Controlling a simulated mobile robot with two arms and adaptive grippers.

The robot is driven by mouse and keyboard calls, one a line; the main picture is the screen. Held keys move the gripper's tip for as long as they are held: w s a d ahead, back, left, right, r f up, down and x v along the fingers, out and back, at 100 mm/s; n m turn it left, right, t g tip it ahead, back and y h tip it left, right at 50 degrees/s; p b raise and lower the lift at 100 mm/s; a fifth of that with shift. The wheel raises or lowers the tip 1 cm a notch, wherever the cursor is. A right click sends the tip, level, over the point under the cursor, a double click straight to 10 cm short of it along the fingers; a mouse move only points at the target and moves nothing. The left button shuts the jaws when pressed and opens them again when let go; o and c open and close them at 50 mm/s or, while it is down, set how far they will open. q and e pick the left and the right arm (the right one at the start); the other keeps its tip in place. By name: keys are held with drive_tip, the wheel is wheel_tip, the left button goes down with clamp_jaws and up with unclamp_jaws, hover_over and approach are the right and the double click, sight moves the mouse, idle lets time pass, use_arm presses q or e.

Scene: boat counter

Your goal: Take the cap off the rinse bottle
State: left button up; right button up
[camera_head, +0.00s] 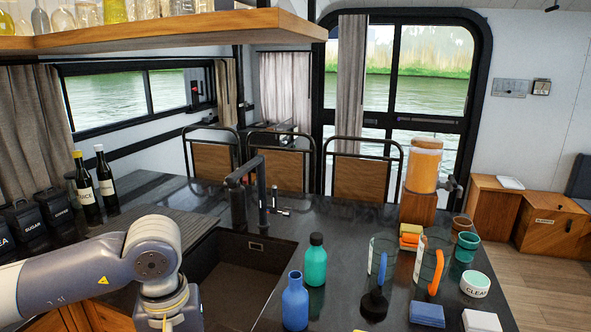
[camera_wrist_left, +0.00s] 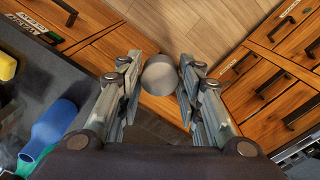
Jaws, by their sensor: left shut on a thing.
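A blue bottle (camera_head: 295,305) stands upright on the dark counter right of the sink, with no separate cap visible on its neck. It also shows in the left wrist view (camera_wrist_left: 54,124). A green bottle (camera_head: 316,264) with a dark cap stands just behind it. I read no label on either bottle. My left gripper (camera_wrist_left: 160,78) is shut on a round grey cap (camera_wrist_left: 160,73), held between its fingertips clear of the counter, above the wooden drawer fronts and floor. In the head view its fingers are out of frame. My right gripper is not in view.
The sink (camera_head: 228,278) with a dark tap (camera_head: 262,190) lies left of the bottles. Bare counter lies between bottles and jugs.

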use_arm(q)
drive_tip(key=s+a+f+m, duration=0.1)
drive_tip(key=s+f+m, duration=0.2)
drive_tip(key=s+f, duration=0.2)
drive_tip(key=shift+s+a+f, duration=0.2)
drive_tip(key=shift+s+f, duration=0.1)
drive_tip(key=shift+s, duration=0.05)
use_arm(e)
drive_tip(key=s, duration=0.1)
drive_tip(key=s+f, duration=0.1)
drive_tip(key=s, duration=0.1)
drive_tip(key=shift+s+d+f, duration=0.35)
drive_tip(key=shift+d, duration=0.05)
